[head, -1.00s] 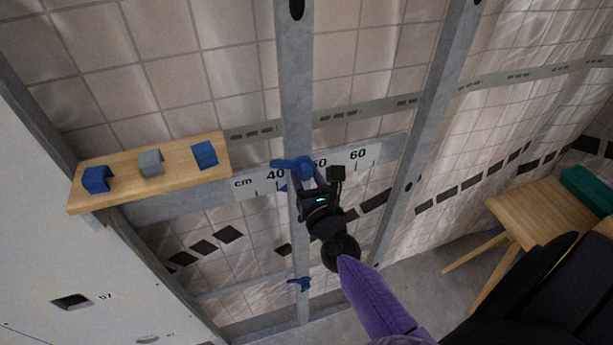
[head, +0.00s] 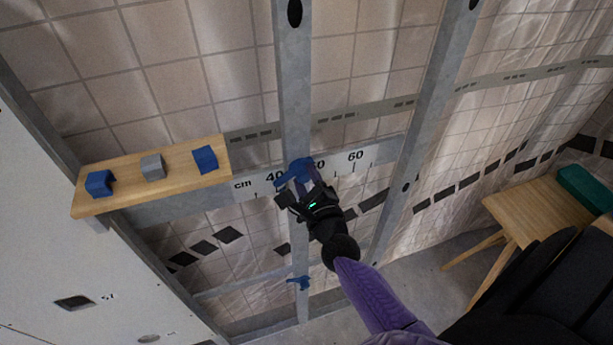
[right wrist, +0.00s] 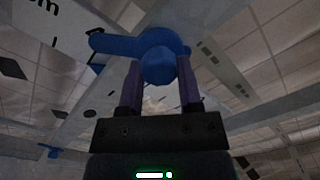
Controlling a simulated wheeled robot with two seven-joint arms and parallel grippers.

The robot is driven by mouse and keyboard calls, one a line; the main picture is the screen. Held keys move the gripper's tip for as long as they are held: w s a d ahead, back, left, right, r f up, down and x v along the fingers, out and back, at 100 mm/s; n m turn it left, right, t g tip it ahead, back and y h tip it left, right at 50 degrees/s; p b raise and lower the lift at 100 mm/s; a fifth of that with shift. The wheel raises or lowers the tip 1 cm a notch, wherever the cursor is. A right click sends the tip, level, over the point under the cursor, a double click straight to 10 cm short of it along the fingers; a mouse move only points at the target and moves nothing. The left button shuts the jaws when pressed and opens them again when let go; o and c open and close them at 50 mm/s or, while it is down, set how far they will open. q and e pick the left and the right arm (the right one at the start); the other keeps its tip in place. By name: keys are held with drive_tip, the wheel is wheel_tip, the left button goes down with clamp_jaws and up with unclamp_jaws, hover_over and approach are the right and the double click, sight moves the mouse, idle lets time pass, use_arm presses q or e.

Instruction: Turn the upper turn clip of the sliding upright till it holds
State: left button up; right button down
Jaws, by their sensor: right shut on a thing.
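The sliding upright (head: 295,100) is a grey metal stud that crosses the cm scale rail (head: 232,190) between the 40 and 60 marks. Its blue upper turn clip (head: 293,171) sits at the rail, its arm slanting down to the left. My right gripper (head: 305,182) is shut on this clip. In the right wrist view, the fingers (right wrist: 160,84) are either side of the clip's round knob (right wrist: 158,66), and the clip's arm (right wrist: 112,41) points left. A second blue clip (head: 299,283) sits lower on the upright. My left gripper is out of view.
A wooden shelf (head: 130,198) with two blue blocks and a grey block stands left of the upright. Another metal stud (head: 428,110) stands to the right. A wooden stool (head: 530,210) with a teal item is at far right. A white panel (head: 50,260) fills the lower left.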

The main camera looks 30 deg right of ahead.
drive_tip(key=n+p, duration=0.1)
drive_tip(key=n, duration=0.4)
drive_tip(key=shift+r+n, duration=0.15)
drive_tip(key=shift+n, duration=0.15)
drive_tip(key=n+p, duration=0.1)
drive_tip(key=n, duration=0.4)
drive_tip(key=shift+n+p, duration=0.3)
drive_tip(key=shift+p, duration=0.1)
drive_tip(key=shift+n, duration=0.3)
drive_tip(key=shift+c, duration=1.4)
unclamp_jaws()
drive_tip(key=v, duration=1)
drive_tip(key=shift+d, duration=0.1)
